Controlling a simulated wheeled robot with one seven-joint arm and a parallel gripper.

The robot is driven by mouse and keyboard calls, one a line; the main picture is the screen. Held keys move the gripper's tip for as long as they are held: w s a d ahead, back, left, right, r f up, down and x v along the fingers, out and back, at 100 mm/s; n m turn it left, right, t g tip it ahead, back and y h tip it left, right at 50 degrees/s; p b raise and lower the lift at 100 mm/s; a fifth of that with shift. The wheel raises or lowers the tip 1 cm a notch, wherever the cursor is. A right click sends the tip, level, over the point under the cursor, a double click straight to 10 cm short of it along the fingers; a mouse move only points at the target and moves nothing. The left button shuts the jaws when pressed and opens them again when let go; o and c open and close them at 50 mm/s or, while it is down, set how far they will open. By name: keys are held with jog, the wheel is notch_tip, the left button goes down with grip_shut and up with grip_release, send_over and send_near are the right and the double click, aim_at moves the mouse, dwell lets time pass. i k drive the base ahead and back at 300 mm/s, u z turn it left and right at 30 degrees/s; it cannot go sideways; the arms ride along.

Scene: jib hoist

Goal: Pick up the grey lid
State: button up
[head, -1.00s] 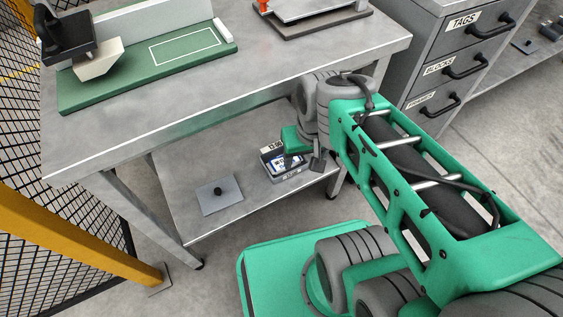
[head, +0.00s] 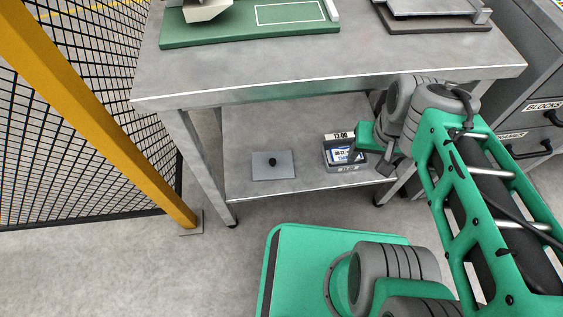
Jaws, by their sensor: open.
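The grey lid (head: 273,166) is a flat square plate with a small black knob in its middle. It lies flat on the lower shelf (head: 245,135) of the metal table. My gripper (head: 388,160) is at the right end of that shelf, beside a small boxed device and well to the right of the lid. The gripper is open, small and partly hidden by my green and grey wrist. Nothing shows between its fingers.
A yellow post (head: 110,120) and mesh fence stand left. Drawers (head: 530,130) stand right.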

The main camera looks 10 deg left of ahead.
aim_at(271, 164)
jog(key=u, duration=3.25)
jog(key=k, duration=0.85)
jog(key=u, duration=0.05)
